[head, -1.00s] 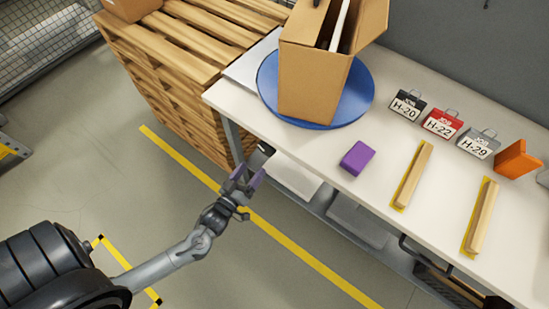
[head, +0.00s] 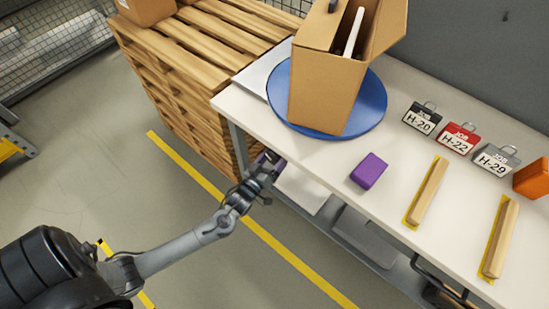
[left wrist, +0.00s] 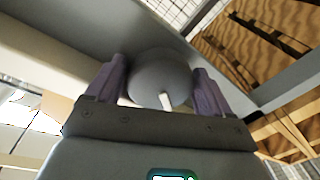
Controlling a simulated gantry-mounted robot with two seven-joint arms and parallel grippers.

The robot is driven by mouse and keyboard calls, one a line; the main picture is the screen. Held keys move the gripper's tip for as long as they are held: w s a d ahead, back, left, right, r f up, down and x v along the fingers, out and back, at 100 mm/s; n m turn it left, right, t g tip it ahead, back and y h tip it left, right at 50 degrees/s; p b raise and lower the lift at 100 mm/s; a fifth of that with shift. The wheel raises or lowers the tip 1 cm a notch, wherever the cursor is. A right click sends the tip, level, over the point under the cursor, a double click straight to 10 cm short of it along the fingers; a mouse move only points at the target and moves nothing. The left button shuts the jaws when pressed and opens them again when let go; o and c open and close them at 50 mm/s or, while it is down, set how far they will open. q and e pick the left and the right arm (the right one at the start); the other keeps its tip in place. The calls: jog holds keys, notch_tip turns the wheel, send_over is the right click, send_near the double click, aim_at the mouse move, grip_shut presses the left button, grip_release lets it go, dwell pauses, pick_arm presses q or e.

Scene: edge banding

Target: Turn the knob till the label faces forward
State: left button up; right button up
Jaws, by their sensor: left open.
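In the left wrist view a round grey knob (left wrist: 158,72) with a short white mark on its face sits between the two purple-padded fingers of my left gripper (left wrist: 160,88). The white mark lies low on the knob, a little right of its middle. The gripper is open, one finger on each side of the knob; I cannot tell whether they touch it. In the head view my left gripper (head: 268,162) is at the table's near left edge, and the knob is hidden there. My right gripper is not in view.
The white table (head: 320,165) carries a blue round turntable (head: 375,105) with an open cardboard box (head: 325,85), a purple block (head: 369,171), wooden strips (head: 428,192) and several numbered tags (head: 457,139). A wooden pallet stack (head: 185,90) stands left of the table.

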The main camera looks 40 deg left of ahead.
pick_arm(q)
jog(key=shift+w, duration=0.35)
jog(key=shift+c, duration=0.2)
jog(key=c, duration=0.7)
